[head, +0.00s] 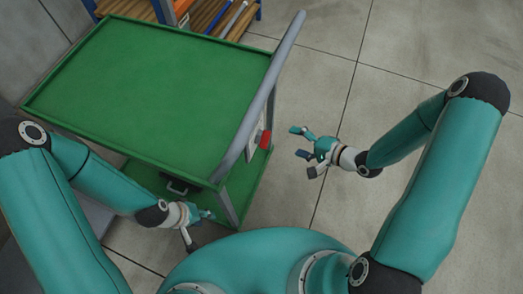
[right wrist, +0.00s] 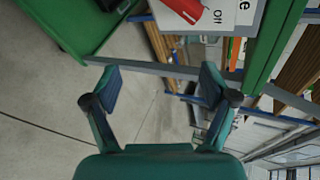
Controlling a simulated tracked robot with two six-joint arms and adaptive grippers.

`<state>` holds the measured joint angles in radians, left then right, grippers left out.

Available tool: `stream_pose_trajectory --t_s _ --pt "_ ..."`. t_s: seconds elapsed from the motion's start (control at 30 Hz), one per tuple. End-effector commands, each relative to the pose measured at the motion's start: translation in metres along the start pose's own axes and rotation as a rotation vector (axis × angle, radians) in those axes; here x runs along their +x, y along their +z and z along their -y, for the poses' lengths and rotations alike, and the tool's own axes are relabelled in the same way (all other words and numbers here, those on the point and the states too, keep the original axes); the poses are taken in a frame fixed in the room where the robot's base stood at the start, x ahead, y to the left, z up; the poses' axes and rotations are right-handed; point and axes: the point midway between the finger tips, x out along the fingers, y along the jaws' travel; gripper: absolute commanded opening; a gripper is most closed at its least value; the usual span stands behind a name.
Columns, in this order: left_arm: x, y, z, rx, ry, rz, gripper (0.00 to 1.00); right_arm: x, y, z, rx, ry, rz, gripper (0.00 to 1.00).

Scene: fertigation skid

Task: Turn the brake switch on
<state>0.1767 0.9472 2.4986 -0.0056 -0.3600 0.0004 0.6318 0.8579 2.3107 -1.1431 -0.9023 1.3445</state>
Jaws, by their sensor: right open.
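The brake switch is a red lever (head: 265,140) on a white plate (head: 254,136) at the right end of the green cart, below its grey handle. In the right wrist view the red lever (right wrist: 183,9) and part of the plate (right wrist: 229,14), printed "Off", show at the top edge, partly cut off. My right gripper (head: 303,151) is open and empty, just right of the lever and apart from it. Its spread fingers (right wrist: 160,87) also show in the right wrist view. My left gripper (head: 202,226) is near the cart's lower front corner; its finger opening is unclear.
The green cart (head: 150,75) has an empty top, and its grey handle (head: 262,90) runs along the right end. A lower green shelf (head: 255,195) lies beneath. A rack with pipes (head: 225,17) stands behind. The floor right of the cart is clear.

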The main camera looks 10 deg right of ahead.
Motion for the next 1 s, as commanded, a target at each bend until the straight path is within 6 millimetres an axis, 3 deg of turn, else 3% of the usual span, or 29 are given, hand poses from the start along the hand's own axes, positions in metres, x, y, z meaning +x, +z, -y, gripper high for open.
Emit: stream_pose_trajectory --t_s 0.03,0.2,0.4,0.53,0.77,1.0 --pt "0.031 0.000 0.011 0.000 0.000 0.000 0.40 0.002 -0.012 -0.018 0.082 -0.082 0.021 0.84" --pt "0.067 -0.001 0.024 0.000 0.000 0.000 0.40 -0.026 -0.014 -0.027 0.339 -0.265 0.206 0.84" --pt "0.087 -0.001 0.031 0.000 0.000 0.000 0.40 -0.057 -0.003 -0.039 0.519 -0.313 0.393 0.84" --pt "0.089 -0.001 0.032 0.000 0.000 -0.001 0.40 -0.062 0.002 -0.039 0.561 -0.313 0.441 0.84" --pt "0.088 -0.001 0.032 0.000 0.000 -0.001 0.40 -0.041 0.012 -0.027 0.566 -0.310 0.450 0.84" --pt "0.090 -0.001 0.033 0.000 0.000 -0.001 0.40 0.003 0.029 -0.007 0.564 -0.310 0.452 0.84"
